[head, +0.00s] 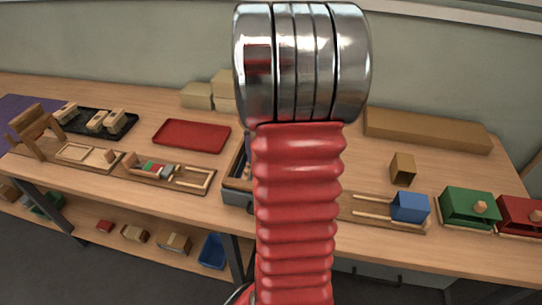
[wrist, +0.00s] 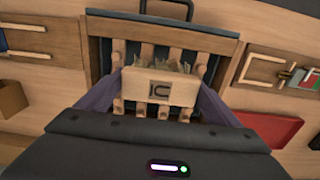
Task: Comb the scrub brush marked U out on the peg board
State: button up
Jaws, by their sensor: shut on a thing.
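The scrub brush (wrist: 150,88) is a pale wooden block with a dark, sideways-looking mark on its face and pale bristle tufts showing at its upper edge. My gripper (wrist: 158,98) is shut on it, with a purple-grey finger at each side. The brush is over the peg board (wrist: 220,44), which has a blue-grey frame and light wooden pegs around and beyond the brush. I cannot tell whether the bristles touch the pegs. In the head view my arm hides the gripper, the brush and most of the board; only the board's left edge (head: 236,190) shows.
On the bench, left of my arm, are a red tray (head: 192,136), a black tray (head: 88,121) with several wooden blocks, and a wooden rack (head: 160,170) with coloured pieces. To the right are a blue block (head: 410,207), a green bin (head: 468,205) and a red bin (head: 518,212).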

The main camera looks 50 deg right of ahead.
jog(key=shift+w+d+r, duration=0.1)
jog(key=shift+w+d, duration=0.15)
jog(key=shift+d, duration=0.35)
jog(key=shift+w+d, duration=0.3)
jog(key=shift+d, duration=0.35)
jog(key=shift+w+d+r, duration=0.1)
jog(key=shift+w+d, duration=0.15)
jog(key=shift+d, duration=0.35)
jog(key=shift+w+d+f, duration=0.1)
jog(key=shift+w+d, duration=0.15)
jog(key=shift+d, duration=0.35)
jog(key=shift+w+d+f, duration=0.1)
jog(key=shift+w+d, duration=0.15)
jog(key=shift+d, duration=0.4)
jog(key=shift+w+d+f, duration=0.1)
jog(key=shift+w+d, duration=0.15)
jog(key=shift+d, duration=0.35)
jog(key=shift+a, duration=0.15)
jog(key=shift+s+a+r, duration=0.1)
jog(key=shift+s+a, duration=0.15)
jog(key=shift+a, duration=0.35)
jog(key=shift+s+a, duration=0.3)
jog(key=shift+a, duration=0.25)
jog(key=shift+s+a+r, duration=0.1)
jog(key=shift+s+a, duration=0.15)
jog(key=shift+a, duration=0.35)
